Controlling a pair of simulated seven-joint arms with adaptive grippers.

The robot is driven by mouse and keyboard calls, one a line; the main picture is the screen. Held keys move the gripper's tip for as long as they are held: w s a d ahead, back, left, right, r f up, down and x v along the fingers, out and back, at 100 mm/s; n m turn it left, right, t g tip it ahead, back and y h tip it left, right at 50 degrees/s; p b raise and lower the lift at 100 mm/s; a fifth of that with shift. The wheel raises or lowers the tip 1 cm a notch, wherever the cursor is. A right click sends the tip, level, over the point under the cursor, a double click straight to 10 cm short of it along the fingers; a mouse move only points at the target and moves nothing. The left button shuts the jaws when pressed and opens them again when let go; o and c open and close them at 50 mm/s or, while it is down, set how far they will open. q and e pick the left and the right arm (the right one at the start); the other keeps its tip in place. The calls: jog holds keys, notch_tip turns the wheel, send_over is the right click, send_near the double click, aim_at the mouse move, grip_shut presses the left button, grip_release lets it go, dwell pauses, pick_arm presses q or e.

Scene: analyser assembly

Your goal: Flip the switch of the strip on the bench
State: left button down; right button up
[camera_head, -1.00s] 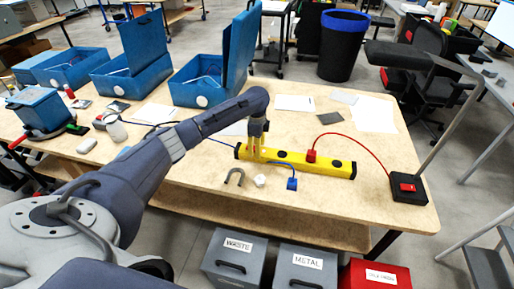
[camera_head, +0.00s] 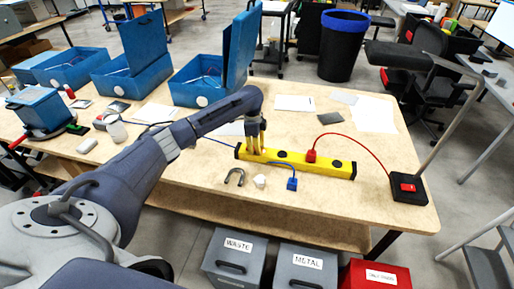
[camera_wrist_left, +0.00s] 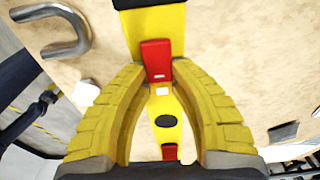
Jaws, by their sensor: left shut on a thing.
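The yellow power strip (camera_head: 325,167) lies on the wooden bench, running left to right, with a red plug (camera_head: 311,156) in it. My left gripper (camera_head: 254,151) comes down on its left end. In the left wrist view, the yellow curved fingers (camera_wrist_left: 158,66) stand on both sides of the red switch (camera_wrist_left: 156,50), shut, with their tips close to its sides. The strip's yellow body (camera_wrist_left: 157,17) runs on between the fingers. Whether the switch is flipped, I cannot tell. In the head view the fingers hide the switch. My right gripper is not in view.
A red cord runs to a black box with a red button (camera_head: 408,188). Blue open boxes (camera_head: 205,82) stand behind.

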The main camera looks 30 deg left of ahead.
pick_arm(q)
jog(key=shift+s+a+r+t+h, duration=0.1)
jog(key=shift+t+h, duration=0.2)
jog(key=shift+h, duration=0.8)
jog(key=c, duration=1.1)
grip_release()
jog(key=v, duration=1.2)
